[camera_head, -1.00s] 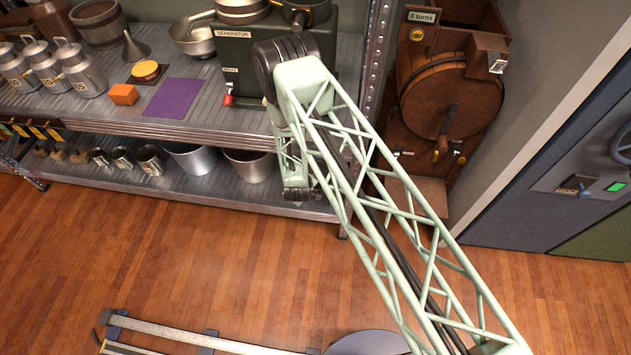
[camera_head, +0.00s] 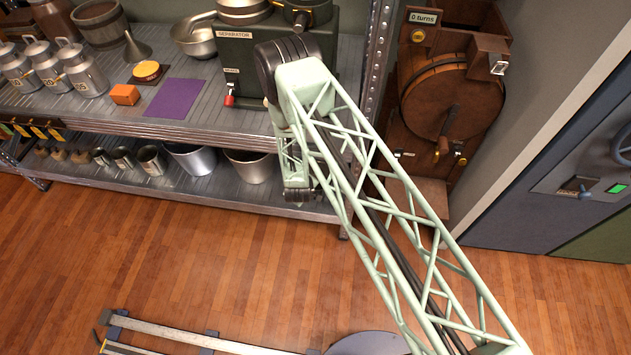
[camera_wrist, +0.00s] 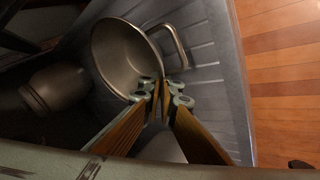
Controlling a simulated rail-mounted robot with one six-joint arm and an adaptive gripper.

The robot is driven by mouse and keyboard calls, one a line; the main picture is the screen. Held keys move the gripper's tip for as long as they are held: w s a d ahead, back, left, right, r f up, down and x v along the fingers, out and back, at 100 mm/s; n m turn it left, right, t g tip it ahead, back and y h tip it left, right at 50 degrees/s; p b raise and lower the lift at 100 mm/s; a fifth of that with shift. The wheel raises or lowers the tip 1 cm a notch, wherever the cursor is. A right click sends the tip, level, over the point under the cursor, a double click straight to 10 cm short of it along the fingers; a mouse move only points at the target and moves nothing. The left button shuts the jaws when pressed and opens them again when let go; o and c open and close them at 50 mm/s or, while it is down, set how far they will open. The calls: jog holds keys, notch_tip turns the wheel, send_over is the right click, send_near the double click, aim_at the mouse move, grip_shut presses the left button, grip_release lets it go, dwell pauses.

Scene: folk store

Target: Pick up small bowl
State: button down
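My gripper (camera_wrist: 161,88) shows in the wrist view as ribbed yellow-brown fingers with pale green tips. The tips are close together near the rim of a grey metal vessel with a handle (camera_wrist: 122,58); a small gap or contact at the tips cannot be made out. A pale grey surface shows between the fingers lower down, and I cannot tell what it belongs to. In the head view my arm hides the gripper. Two metal bowl-like vessels, a left one (camera_head: 190,160) and a right one (camera_head: 250,167), stand on the lower shelf. I cannot tell which is the small bowl.
Several metal mugs (camera_head: 151,159) stand left of the vessels. The upper shelf (camera_head: 205,105) is close above and bears a separator (camera_head: 235,60) and a purple mat (camera_head: 174,98). A dark rounded vessel (camera_wrist: 55,87) lies left in the wrist view.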

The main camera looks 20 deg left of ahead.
jog(key=shift+r, duration=0.1)
jog(key=shift+s+a+r+p, duration=0.15)
jog(key=shift+a+r+p, duration=0.05)
jog(key=shift+r+p, duration=0.4)
notch_tip(320, 180, up, 6)
jog(key=p, duration=0.2)
jog(key=s+a+p, duration=0.2)
jog(key=s+a, duration=1)
jog(key=s, duration=0.3)
jog(key=shift+a+f+p, duration=0.2)
jog(key=shift+a+p, duration=0.1)
jog(key=shift+a, duration=0.1)
jog(key=shift+w+d, duration=0.1)
jog(key=shift+d, duration=0.05)
